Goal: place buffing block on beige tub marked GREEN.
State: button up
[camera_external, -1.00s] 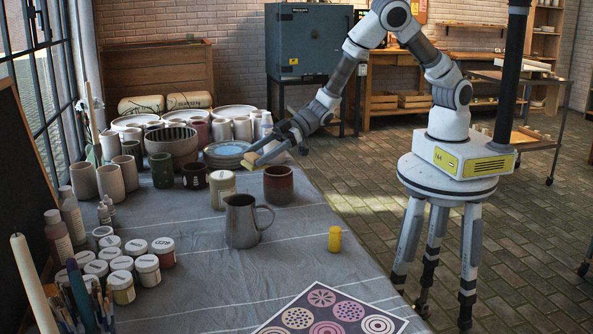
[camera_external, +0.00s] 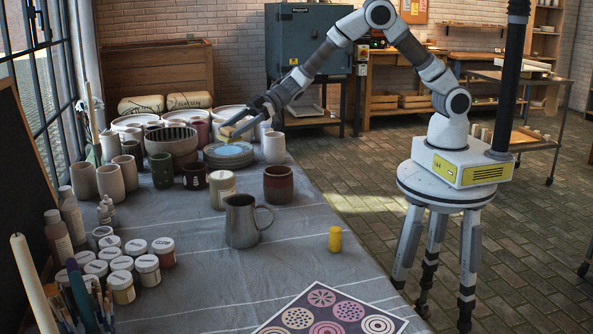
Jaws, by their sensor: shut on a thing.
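My gripper (camera_external: 236,129) is shut on a small yellowish block, the buffing block (camera_external: 227,132). It holds the block above the stacked plates at the back of the table. Several small tubs with white lids (camera_external: 122,281) stand in a cluster at the left front, well apart from my gripper. Their lid and side markings are too small to read, so I cannot tell which one is marked GREEN. A cream jar (camera_external: 222,189) with a band stands mid-table.
Blue-grey plates (camera_external: 229,153), a ribbed bowl (camera_external: 171,145), cups and vases crowd the back. A grey pitcher (camera_external: 241,224), a brown-red mug (camera_external: 278,185) and a yellow cylinder (camera_external: 335,240) stand further forward. Cloth (camera_external: 205,285) is bare between the tubs and the patterned sheet (camera_external: 335,313).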

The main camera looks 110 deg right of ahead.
jog(key=b, duration=0.1)
send_over(226, 173)
notch_tip(226, 173, down, 4)
jog(key=shift+a, duration=0.1)
jog(key=shift+f+b, duration=0.65)
jog(key=shift+f, duration=1.25)
